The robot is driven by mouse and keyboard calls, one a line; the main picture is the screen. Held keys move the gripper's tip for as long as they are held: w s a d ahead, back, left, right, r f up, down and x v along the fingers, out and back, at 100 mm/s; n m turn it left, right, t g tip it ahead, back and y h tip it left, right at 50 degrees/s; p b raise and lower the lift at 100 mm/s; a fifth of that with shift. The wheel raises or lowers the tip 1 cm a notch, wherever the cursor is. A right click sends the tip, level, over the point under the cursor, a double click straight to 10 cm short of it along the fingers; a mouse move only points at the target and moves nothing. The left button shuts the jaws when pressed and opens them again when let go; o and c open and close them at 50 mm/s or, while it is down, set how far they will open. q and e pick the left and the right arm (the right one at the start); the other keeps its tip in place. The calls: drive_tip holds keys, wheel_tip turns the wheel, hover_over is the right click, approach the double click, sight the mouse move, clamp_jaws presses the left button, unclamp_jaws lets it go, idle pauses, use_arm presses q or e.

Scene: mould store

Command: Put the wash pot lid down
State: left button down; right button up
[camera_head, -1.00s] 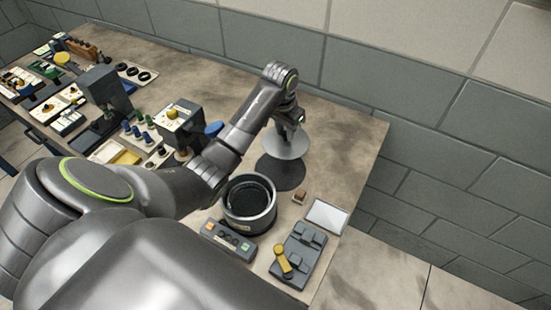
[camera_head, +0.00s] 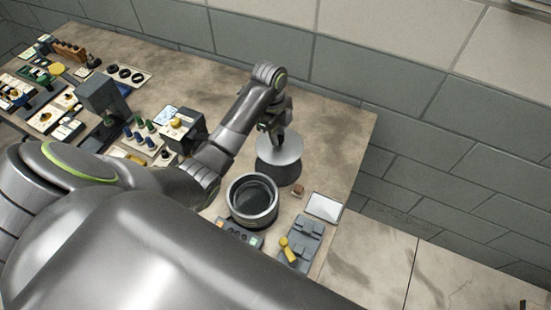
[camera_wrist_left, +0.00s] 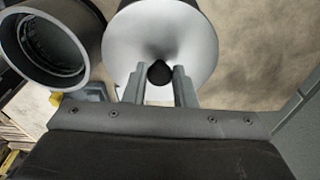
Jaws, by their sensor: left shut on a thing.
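In the left wrist view the fingers (camera_wrist_left: 160,75) close on the black knob in the middle of the lid (camera_wrist_left: 180,28). The open wash pot (camera_head: 252,201) stands in front of the lid. My right gripper is not in view.
A control box (camera_head: 239,234), a grey unit with a yellow lever (camera_head: 301,243), a white-topped panel (camera_head: 323,207) and a small brown block (camera_head: 297,191) lie near the pot. Racks and tools crowd the left bench. Bare bench (camera_head: 330,130) lies right of the lid.

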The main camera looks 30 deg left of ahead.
sight(277, 155)
use_arm(q)
drive_tip(key=shift+s+r+m, duration=0.1)
drive_tip(key=shift+s+m, duration=0.05)
drive_tip(key=shift+m, duration=0.35)
drive_tip(key=shift+d+f, duration=0.1)
drive_tip(key=shift+f, duration=0.2)
wheel_tip(277, 155, down, 6)
drive_tip(key=b, duration=0.3)
drive_tip(key=shift+r, duration=0.25)
wheel_tip(277, 155, down, 4)
drive_tip(key=b, duration=0.4)
drive_tip(key=shift+r, duration=0.1)
drive_tip(key=c, duration=1.2)
unclamp_jaws()
drive_tip(key=shift+f, duration=0.2)
